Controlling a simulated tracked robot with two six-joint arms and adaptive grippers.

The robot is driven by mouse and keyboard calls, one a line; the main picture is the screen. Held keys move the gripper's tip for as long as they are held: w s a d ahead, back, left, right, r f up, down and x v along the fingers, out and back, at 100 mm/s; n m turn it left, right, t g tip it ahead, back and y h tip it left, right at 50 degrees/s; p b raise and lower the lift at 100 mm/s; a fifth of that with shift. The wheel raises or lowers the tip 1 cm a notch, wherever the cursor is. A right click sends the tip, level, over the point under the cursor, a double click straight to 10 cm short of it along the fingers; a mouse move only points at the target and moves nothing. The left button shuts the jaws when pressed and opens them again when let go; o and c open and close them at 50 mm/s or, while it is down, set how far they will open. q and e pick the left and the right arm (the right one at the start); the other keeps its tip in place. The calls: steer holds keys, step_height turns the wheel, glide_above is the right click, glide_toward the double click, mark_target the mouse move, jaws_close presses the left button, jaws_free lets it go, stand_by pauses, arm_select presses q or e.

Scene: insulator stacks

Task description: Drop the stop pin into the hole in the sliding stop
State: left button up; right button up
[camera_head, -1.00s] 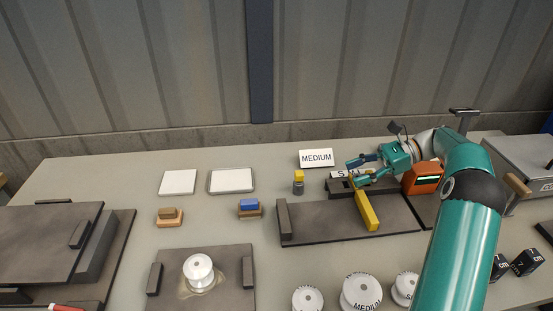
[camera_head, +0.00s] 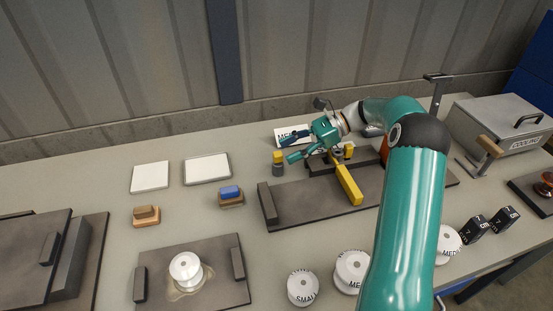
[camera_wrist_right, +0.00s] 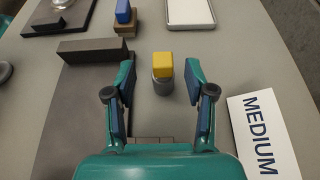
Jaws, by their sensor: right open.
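A yellow bar (camera_head: 348,185), perhaps the sliding stop, lies across the dark plate (camera_head: 300,203). Its hole is not visible. My left gripper is out of view.
The MEDIUM card (camera_wrist_right: 263,135) lies right of the gripper in the wrist view. A dark block (camera_head: 266,206) stands on the plate's left end. A blue-topped block (camera_head: 230,192) and white trays (camera_head: 207,168) are left. White spools stand in front.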

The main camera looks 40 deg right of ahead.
mark_target(280, 153)
steer(key=x, duration=0.4)
steer(key=shift+w, duration=0.25)
steer(key=shift+d, duration=0.1)
jaws_close()
